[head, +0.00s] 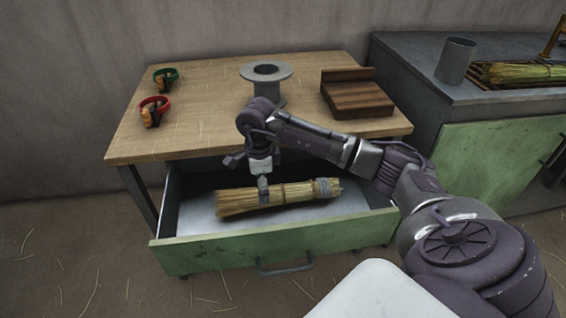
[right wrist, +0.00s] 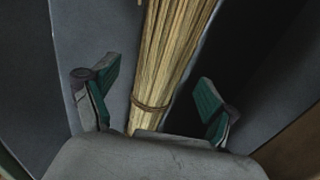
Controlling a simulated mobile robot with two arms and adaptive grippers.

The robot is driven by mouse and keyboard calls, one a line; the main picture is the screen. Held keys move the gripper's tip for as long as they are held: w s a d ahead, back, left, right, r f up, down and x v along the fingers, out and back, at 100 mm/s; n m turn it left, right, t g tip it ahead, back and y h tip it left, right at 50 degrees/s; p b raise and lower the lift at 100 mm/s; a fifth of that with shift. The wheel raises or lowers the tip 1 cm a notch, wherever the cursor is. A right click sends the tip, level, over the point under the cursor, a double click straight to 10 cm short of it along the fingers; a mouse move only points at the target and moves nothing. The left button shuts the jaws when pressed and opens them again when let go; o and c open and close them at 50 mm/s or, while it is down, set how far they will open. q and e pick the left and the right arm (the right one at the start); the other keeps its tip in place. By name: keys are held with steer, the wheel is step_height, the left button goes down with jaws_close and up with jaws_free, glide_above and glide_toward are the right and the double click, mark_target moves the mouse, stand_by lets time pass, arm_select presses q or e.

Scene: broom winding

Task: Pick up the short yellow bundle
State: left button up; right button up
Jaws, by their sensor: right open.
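The short yellow bundle (head: 290,193) of straw lies in the open drawer, with a grey binding near its right end. In the right wrist view the bundle (right wrist: 172,60) runs up between the fingers, with a thin brown tie around it. My right gripper (head: 263,187) is over the bundle's middle and hides a small part of it. It also shows in the right wrist view (right wrist: 158,88), with its two green-padded fingers open on either side of the straw and gaps to both. My left gripper is not in view.
The green-fronted drawer (head: 200,254) is pulled out under the wooden table (head: 205,95). On the table are a grey spool (head: 266,72), a wooden block (head: 357,98) and two ring-like tools. A metal cup (head: 455,61) and more straw (head: 525,73) are on the right counter.

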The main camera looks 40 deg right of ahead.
steer(key=f, duration=0.3)
steer(key=shift+w+a, duration=0.15)
steer(key=shift+w, duration=0.05)
steer(key=shift+f+b, duration=0.3)
steer(key=shift+f, duration=0.25)
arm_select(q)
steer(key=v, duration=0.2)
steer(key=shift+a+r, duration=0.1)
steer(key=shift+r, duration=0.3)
arm_select(e)
steer(key=c, duration=1.3)
steer(key=shift+r, duration=0.15)
